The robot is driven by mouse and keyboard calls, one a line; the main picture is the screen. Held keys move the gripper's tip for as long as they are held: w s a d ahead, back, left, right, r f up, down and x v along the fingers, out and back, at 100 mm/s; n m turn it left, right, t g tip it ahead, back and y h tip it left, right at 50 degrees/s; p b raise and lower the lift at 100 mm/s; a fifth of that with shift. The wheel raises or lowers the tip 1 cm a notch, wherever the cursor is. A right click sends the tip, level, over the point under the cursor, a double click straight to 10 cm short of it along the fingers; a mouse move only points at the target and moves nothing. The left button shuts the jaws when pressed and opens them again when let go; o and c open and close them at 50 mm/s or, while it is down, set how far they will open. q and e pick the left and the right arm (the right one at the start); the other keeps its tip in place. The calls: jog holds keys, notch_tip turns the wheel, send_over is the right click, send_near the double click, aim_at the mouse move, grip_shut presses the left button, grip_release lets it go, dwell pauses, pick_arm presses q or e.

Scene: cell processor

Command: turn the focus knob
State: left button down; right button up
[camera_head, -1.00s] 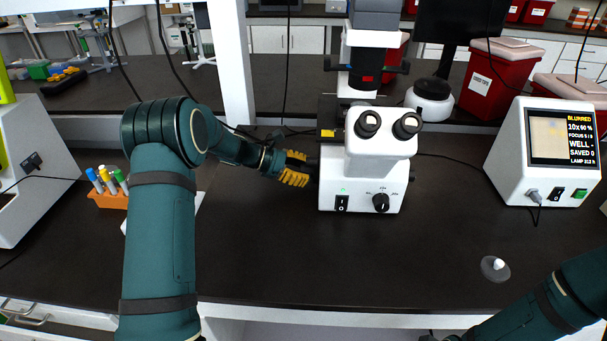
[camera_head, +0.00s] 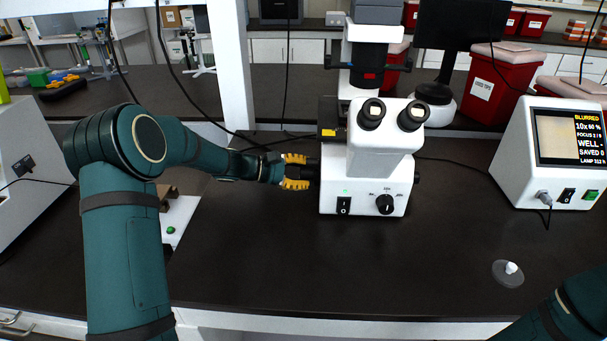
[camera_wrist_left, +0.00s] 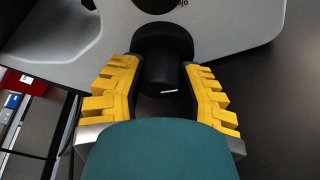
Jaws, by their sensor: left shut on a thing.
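The white microscope (camera_head: 365,185) stands upright on the dark bench, with two eyepieces and a black dial on its front. The black focus knob (camera_wrist_left: 162,70) sticks out of its side in the left wrist view, with a white mark on it. In the head view the knob is mostly hidden by the fingers. My left gripper (camera_head: 297,172) is at the microscope's left side, its yellow fingers shut on the knob, one on each side. The monitor (camera_head: 568,140) at the right reads BLURRED, with a focus line too small to read surely. My right gripper is out of view.
A small clear dish with a white piece (camera_head: 509,272) lies on the bench at the right. A white machine (camera_head: 30,185) stands at the left. A red bin (camera_head: 495,85) stands behind. The bench in front of the microscope is clear.

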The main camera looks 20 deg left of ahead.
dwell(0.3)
pick_arm(q)
jog(key=c, duration=0.6)
grip_release()
jog(key=shift+d, duration=0.1)
jog(key=shift+o, duration=0.2)
jog(key=v, duration=1.2)
